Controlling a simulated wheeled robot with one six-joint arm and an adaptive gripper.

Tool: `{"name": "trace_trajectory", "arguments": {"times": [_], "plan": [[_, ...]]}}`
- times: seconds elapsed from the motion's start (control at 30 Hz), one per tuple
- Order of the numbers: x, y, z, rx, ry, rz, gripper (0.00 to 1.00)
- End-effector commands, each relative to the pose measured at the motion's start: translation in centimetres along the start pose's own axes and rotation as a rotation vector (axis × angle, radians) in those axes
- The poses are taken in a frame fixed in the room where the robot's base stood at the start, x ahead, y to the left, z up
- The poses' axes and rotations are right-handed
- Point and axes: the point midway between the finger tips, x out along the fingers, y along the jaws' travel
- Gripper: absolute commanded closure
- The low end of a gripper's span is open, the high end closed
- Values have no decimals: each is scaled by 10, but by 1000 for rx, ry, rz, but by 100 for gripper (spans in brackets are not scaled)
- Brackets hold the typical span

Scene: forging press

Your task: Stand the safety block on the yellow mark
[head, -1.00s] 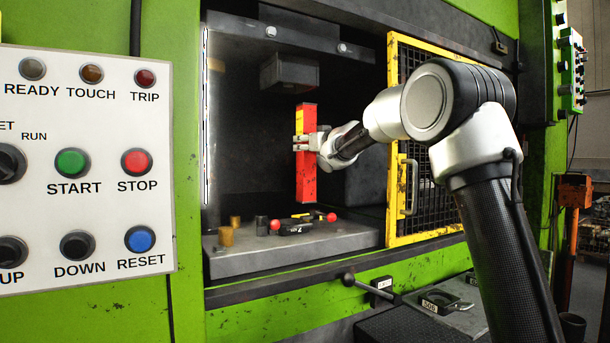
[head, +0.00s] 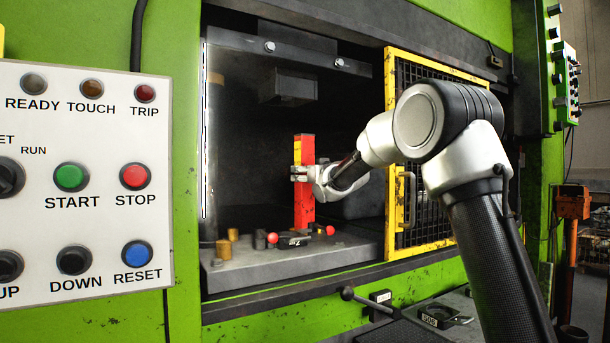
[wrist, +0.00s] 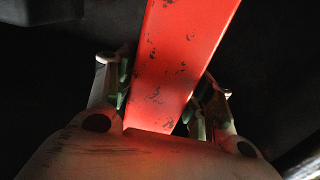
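The safety block (head: 304,205) is a tall red bar with a yellow patch near its top. It is upright inside the press in the head view. My gripper (head: 299,173) is shut on it around its upper middle. In the wrist view, the fingers (wrist: 162,82) lie on both sides of the scuffed red block (wrist: 180,50). The block's lower end is just behind the dark tooling on the press bed (head: 345,252). I cannot tell whether it touches the bed. I cannot make out the yellow mark in either view.
The upper block (head: 288,87) hangs above the safety block with a gap between. The yellow mesh guard (head: 425,205) stands to the right, close to my arm.

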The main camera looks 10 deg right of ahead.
Motion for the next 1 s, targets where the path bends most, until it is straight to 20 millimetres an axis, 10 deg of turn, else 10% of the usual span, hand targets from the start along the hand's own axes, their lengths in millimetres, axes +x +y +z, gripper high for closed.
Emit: {"name": "trace_trajectory", "arguments": {"times": [0.47,1.0], "plan": [[-5,0,-3,0,0,0,32],[-110,0,-3,0,1,0,32]]}}
